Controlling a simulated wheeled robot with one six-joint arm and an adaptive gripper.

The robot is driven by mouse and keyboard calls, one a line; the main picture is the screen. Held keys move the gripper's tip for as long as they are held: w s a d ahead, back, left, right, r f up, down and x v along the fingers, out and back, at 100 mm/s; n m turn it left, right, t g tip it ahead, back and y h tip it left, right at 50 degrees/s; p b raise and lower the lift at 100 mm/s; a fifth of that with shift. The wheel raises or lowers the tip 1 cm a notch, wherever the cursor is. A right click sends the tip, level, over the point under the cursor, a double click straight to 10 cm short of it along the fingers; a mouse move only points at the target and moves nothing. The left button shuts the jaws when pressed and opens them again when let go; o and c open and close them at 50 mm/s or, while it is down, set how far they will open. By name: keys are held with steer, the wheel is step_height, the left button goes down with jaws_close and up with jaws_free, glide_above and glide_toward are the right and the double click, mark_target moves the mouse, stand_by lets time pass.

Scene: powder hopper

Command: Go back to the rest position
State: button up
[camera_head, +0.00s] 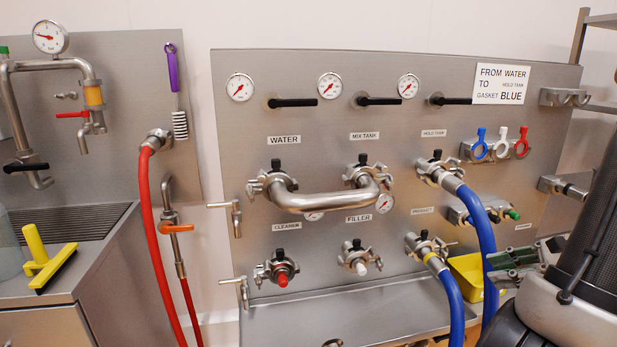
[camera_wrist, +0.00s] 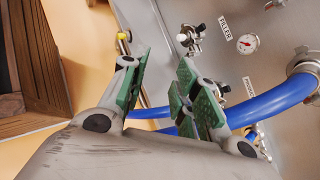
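My gripper (camera_head: 517,262) is at the lower right of the head view, in front of the steel panel (camera_head: 330,235). In the wrist view, its green-padded fingers (camera_wrist: 163,88) stand apart with nothing held between them. Blue hoses (camera_wrist: 157,112) pass behind the fingers. In the head view, one blue hose (camera_head: 481,230) hangs from the HOLD TANK port (camera_head: 437,170). Another blue hose (camera_head: 452,300) hangs from the PRODUCT port (camera_head: 425,245). A steel U-shaped pipe (camera_head: 325,200) joins the WATER and MIX TANK ports.
A yellow bin (camera_head: 467,275) is close to my gripper, partly behind a hose. Blue, white and red gaskets (camera_head: 502,143) hang on a rack above. A red hose (camera_head: 148,220) hangs at the left.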

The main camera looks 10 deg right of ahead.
steer(key=s+a+r+n+g+h, duration=0.45)
steer(key=s+n+g, duration=0.25)
steer(key=n, duration=0.6)
steer(key=w+a+r+n+t+h, duration=0.2)
steer(key=a+r+n+t+h, duration=0.1)
steer(key=a+r+n, duration=0.4)
step_height(320, 180, up, 4)
steer(key=n, duration=0.2)
steer(key=shift+a+f+n+t, duration=0.15)
steer(key=shift+a+n+t, duration=0.1)
steer(key=shift+n+t, duration=0.05)
